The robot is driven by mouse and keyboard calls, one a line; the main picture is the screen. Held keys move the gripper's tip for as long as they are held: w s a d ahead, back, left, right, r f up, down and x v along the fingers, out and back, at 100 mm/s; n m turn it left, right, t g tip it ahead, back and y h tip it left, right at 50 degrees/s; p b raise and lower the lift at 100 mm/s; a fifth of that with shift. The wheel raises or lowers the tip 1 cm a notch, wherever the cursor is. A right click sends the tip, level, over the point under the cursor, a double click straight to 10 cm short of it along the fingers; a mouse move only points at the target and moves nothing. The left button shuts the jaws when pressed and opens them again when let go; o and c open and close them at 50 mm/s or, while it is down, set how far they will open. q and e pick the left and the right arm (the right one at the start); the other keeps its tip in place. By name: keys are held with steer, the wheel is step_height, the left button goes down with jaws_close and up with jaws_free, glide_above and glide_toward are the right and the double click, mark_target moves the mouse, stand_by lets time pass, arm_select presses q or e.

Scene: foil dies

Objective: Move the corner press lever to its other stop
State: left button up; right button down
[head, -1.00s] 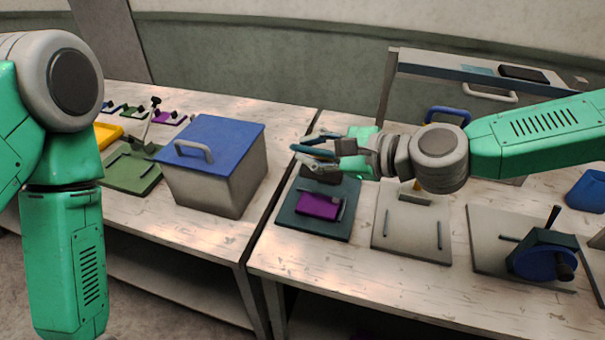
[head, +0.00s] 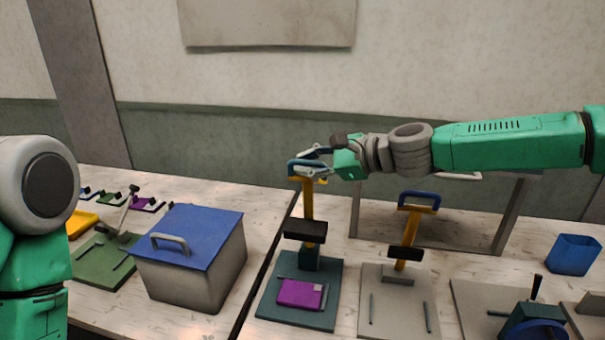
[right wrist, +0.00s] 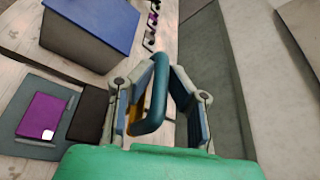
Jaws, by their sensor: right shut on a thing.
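The press (head: 270,305) has a dark teal base plate with a purple piece (head: 296,292) on it. Its yellow lever (head: 307,208) stands about upright, with a dark block (head: 305,231) partway down. A blue loop handle (head: 297,168) tops the lever. My right gripper (head: 312,162) is shut on this handle. In the right wrist view, the handle (right wrist: 157,100) lies between the fingers, and the purple piece is at left. My left gripper is not in view; only part of my left arm shows at the left edge.
A second press with a yellow lever (head: 406,235) and blue handle stands close at right. A grey box with a blue lid (head: 205,232) is at left. A blue cup (head: 573,254) and a blue wheel device (head: 530,325) are farther right. The wall stands behind.

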steer(key=shift+w+d+r, duration=0.15)
steer(key=shift+w, duration=0.05)
stand_by(0.3)
steer(key=c, duration=1.6)
jaws_free()
steer(key=shift+o, duration=0.2)
steer(key=shift+w, duration=0.1)
steer(key=shift+d, duration=0.15)
steer(key=v, duration=1.1)
steer(key=shift+d, duration=0.45)
steer(key=shift+a, duration=0.1)
